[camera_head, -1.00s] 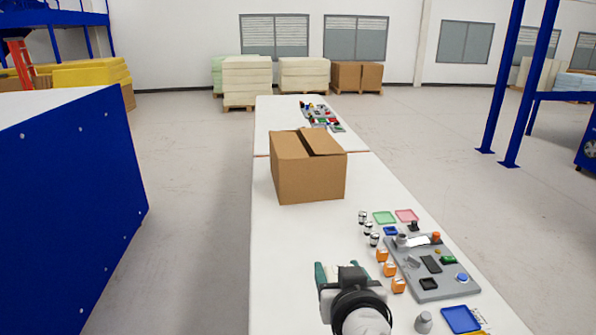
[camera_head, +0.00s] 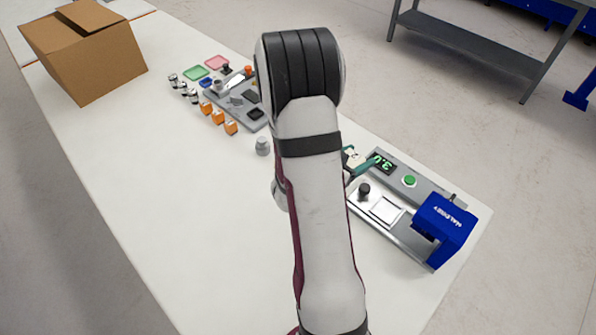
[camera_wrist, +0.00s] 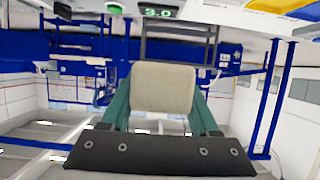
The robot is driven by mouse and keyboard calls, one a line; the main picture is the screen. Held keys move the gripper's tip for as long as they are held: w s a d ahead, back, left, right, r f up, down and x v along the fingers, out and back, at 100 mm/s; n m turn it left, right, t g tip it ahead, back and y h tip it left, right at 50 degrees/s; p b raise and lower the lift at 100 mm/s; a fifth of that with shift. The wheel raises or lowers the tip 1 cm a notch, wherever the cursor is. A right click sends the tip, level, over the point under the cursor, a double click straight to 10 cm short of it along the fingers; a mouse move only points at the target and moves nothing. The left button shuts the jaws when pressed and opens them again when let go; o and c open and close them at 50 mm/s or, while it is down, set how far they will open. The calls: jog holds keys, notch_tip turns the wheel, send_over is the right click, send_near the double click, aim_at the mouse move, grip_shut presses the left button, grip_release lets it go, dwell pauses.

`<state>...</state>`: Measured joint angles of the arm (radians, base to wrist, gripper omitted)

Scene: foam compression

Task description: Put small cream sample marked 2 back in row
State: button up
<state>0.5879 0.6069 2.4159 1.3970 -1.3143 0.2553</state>
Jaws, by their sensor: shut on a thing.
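In the wrist view a cream, rounded block (camera_wrist: 162,88) sits between the teal fingers of my gripper (camera_wrist: 160,106), which is shut on it. No number shows on the face in view. Three orange blocks (camera_head: 217,117) stand in a line left of my arm, beside a grey panel (camera_head: 228,103). I cannot make out a row of cream samples; my arm hides part of the table.
A grey press base with a blue head (camera_head: 442,226), a green button (camera_head: 409,181) and a black knob (camera_head: 363,189) stands at the right. A grey knob-like piece (camera_head: 262,146) stands left of my arm. A cardboard box (camera_head: 88,50) is at the far left. The table's front left is clear.

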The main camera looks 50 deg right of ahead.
jog(key=w+a+f, duration=0.1)
jog(key=w+f, duration=0.1)
jog(key=w, duration=0.1)
jog(key=w+f, duration=0.2)
jog(key=w, duration=0.2)
jog(key=w+a+f, duration=0.1)
jog(key=w+f, duration=0.1)
jog(key=w, duration=0.1)
jog(key=shift+w+a+f, duration=0.15)
jog(key=shift+a+f, duration=0.1)
jog(key=shift+a, duration=0.05)
jog(key=f, duration=0.4)
jog(key=shift+w, duration=0.25)
jog(key=shift+f, duration=0.15)
jog(key=shift+f, duration=0.35)
jog(key=shift+f, duration=0.25)
jog(key=o, duration=1.3)
